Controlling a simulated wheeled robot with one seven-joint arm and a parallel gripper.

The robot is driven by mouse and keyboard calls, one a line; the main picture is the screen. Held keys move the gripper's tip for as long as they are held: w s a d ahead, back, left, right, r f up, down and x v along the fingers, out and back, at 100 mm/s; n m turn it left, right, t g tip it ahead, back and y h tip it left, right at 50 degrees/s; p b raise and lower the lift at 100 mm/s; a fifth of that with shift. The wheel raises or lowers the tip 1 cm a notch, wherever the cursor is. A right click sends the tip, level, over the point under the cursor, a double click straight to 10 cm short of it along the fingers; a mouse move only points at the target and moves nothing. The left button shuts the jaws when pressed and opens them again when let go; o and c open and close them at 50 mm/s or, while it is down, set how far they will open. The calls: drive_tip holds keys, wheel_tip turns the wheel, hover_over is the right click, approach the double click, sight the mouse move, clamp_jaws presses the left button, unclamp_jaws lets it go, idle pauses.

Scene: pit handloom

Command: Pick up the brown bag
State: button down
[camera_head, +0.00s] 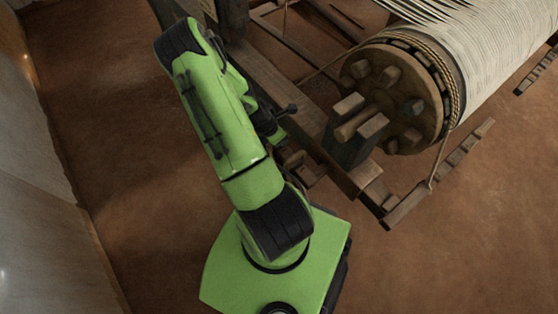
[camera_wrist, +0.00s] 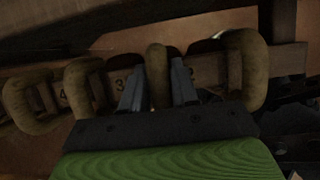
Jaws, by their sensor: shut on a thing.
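In the wrist view my gripper (camera_wrist: 157,92) has its two grey fingers on either side of an upright, rounded brown piece (camera_wrist: 157,68) and is shut on it. The piece looks like a thick loop seen edge-on, in front of a wooden rail. I cannot tell whether it is part of the brown bag; no bag body can be made out. In the head view my green arm hides much of that area, and I cannot make out the fingers or the held piece.
In the wrist view, similar brown loops stand left (camera_wrist: 84,84) and right (camera_wrist: 246,70) of my fingers, along a wooden rail (camera_wrist: 207,68) with dark numerals. In the head view, the loom's roller (camera_head: 395,97) with white threads is at right. Earth floor lies open at lower right.

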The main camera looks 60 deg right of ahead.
drive_tip(key=shift+d+r, duration=0.1)
drive_tip(key=shift+r, duration=0.05)
idle(0.6)
drive_tip(key=shift+r+p, duration=0.35)
drive_tip(key=shift+r, duration=0.25)
drive_tip(key=shift+r+p, duration=0.45)
drive_tip(key=shift+r, duration=0.7)
drive_tip(key=w+a, duration=0.4)
drive_tip(key=a, duration=0.4)
drive_tip(key=w+a+p, duration=0.1)
drive_tip(key=w+a, duration=0.3)
drive_tip(key=a, duration=0.4)
